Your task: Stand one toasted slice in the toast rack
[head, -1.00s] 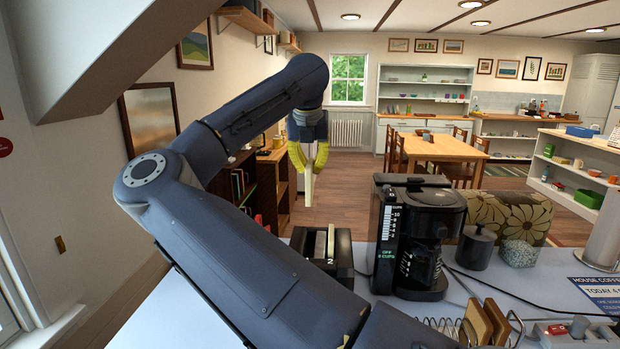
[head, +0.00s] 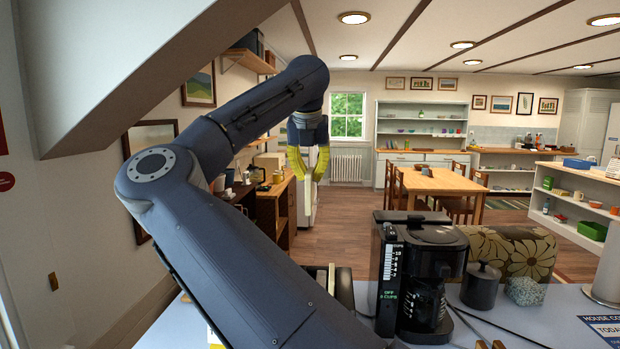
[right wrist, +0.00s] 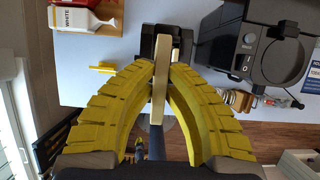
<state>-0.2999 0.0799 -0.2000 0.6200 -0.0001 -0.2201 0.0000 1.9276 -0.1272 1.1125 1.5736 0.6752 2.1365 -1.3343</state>
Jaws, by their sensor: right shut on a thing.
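My right gripper (head: 308,170) is shut on a pale bread slice (head: 307,202), which hangs upright below the fingers. In the right wrist view the slice (right wrist: 159,75) shows edge-on between the yellow fingers. The black toaster (head: 344,290) stands on the table, partly hidden by my arm. Another pale slice (head: 331,282) shows at its top. The toast rack is almost wholly below the head view; the tops of two brown slices (head: 498,344) show at the bottom edge. In the right wrist view the rack area (right wrist: 238,100) is small, right of the fingers. My left gripper is not in view.
A black coffee maker (head: 420,275) stands right of the toaster, with a dark canister (head: 481,285) and a speckled block (head: 525,291) beyond. A printed sign (head: 605,328) lies at the right. Bread bags (right wrist: 85,15) show in the right wrist view. Cables cross the table.

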